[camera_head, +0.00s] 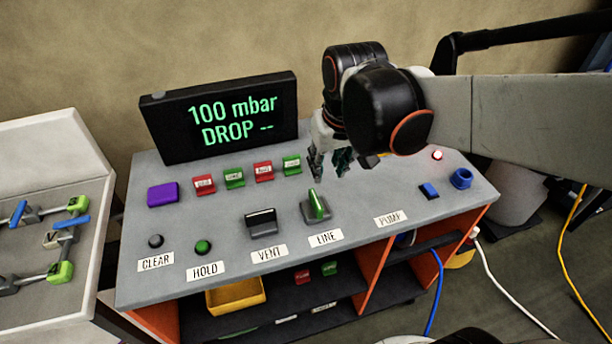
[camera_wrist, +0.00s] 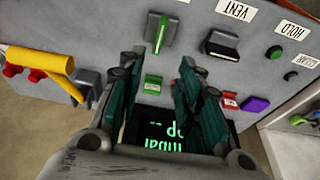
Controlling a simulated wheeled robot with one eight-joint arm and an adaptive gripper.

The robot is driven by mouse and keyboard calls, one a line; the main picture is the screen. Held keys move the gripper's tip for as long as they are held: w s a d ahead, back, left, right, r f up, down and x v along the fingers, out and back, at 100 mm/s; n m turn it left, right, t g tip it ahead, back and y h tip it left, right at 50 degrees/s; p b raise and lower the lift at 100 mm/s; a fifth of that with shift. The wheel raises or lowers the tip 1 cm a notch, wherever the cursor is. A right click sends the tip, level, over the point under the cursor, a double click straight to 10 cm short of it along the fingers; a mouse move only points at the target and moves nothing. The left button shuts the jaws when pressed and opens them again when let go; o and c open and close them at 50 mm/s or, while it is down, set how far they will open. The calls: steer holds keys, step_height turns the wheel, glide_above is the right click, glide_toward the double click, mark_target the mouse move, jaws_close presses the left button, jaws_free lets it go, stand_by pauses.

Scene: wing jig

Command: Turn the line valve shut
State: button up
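The line valve (camera_head: 316,205) is a grey block with a green handle, standing on the panel just behind the LINE label (camera_head: 326,237). Its handle points roughly from the back of the panel towards the label. In the wrist view the green handle (camera_wrist: 161,34) is at the top middle, beyond my fingertips. My gripper (camera_head: 331,163) is above the panel, behind the valve and a little to its right in the head view. Its two dark green fingers (camera_wrist: 156,84) are spread with nothing between them. The gripper is apart from the handle.
The vent valve (camera_head: 262,223) with a black handle stands left of the line valve. A display (camera_head: 225,118) reads "100 mbar DROP --". Several red and green tagged blocks (camera_head: 234,177) line the panel's back. A yellow handle (camera_wrist: 40,60) lies left in the wrist view.

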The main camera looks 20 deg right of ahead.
mark_target(316, 199)
steer(key=w+f+g+p, duration=0.2)
steer(key=w+f+g, duration=0.1)
steer(key=w+f, duration=0.25)
steer(key=f+b, duration=0.1)
steer(key=f, duration=0.3)
steer(key=f+b, duration=0.2)
steer(key=f, duration=0.2)
steer(key=f+b, duration=0.1)
steer(key=f, duration=0.4)
steer(key=shift+w+b, duration=0.25)
steer(key=shift+b, duration=0.05)
steer(key=shift+c, duration=0.4)
jaws_close()
